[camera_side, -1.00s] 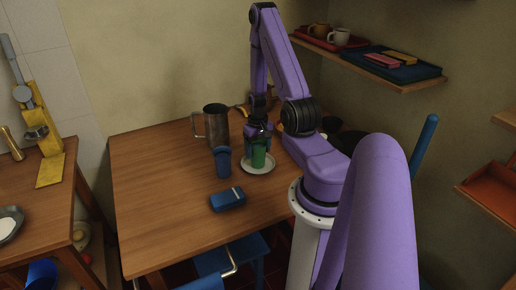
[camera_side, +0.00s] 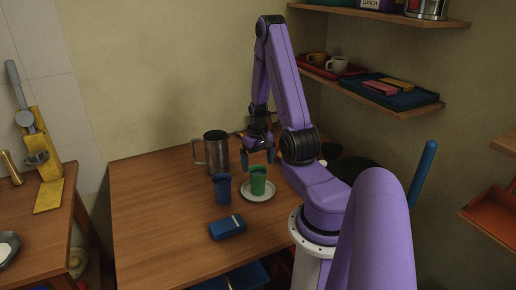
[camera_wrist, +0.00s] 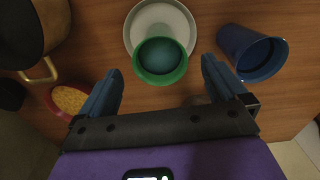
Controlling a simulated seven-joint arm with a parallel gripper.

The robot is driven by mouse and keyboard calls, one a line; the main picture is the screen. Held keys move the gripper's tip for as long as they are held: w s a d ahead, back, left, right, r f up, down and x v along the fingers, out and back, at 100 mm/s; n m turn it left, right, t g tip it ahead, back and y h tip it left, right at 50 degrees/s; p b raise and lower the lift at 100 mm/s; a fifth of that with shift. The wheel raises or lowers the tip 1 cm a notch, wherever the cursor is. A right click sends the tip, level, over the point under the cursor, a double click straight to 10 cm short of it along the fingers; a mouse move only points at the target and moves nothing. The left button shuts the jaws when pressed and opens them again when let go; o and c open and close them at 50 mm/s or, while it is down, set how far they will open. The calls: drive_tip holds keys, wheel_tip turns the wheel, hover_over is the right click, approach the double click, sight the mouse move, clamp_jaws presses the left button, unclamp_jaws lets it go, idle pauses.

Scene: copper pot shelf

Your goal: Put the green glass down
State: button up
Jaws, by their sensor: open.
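The green glass (camera_side: 258,181) stands upright on a white saucer (camera_side: 257,196) on the wooden table. In the wrist view the green glass (camera_wrist: 160,62) shows its open rim, with the white saucer (camera_wrist: 160,14) partly under it. My gripper (camera_side: 261,157) is above and behind the glass in the side view, apart from it. In the wrist view my gripper (camera_wrist: 160,80) has its two fingers spread wide, with nothing held between them.
A blue cup (camera_side: 222,188) stands left of the saucer. A metal pitcher (camera_side: 215,153) is behind it, and a blue box (camera_side: 227,227) lies in front. The table's left side (camera_side: 150,210) is clear. A dark pot (camera_wrist: 20,35) and a bowl of yellow food (camera_wrist: 69,100) show in the wrist view.

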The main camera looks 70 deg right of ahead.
wheel_tip(320, 180, up, 6)
drive_tip(key=w+a+r+n, duration=0.3)
drive_tip(key=a+n, duration=0.2)
drive_tip(key=a, duration=0.6)
drive_tip(key=w+a+r+n, duration=0.3)
drive_tip(key=a+n, duration=0.2)
drive_tip(key=a, duration=0.6)
drive_tip(key=s+a+r+n, duration=0.2)
drive_tip(key=s+a+n, duration=0.3)
drive_tip(key=s+a, duration=0.2)
drive_tip(key=s+a+r+n, duration=0.3)
drive_tip(key=s+a+n, duration=0.2)
drive_tip(key=s+a, duration=0.2)
drive_tip(key=shift+s+r+n, duration=0.15)
drive_tip(key=shift+s+n, duration=0.25)
drive_tip(key=shift+s, duration=0.55)
drive_tip(key=shift+a, duration=0.1)
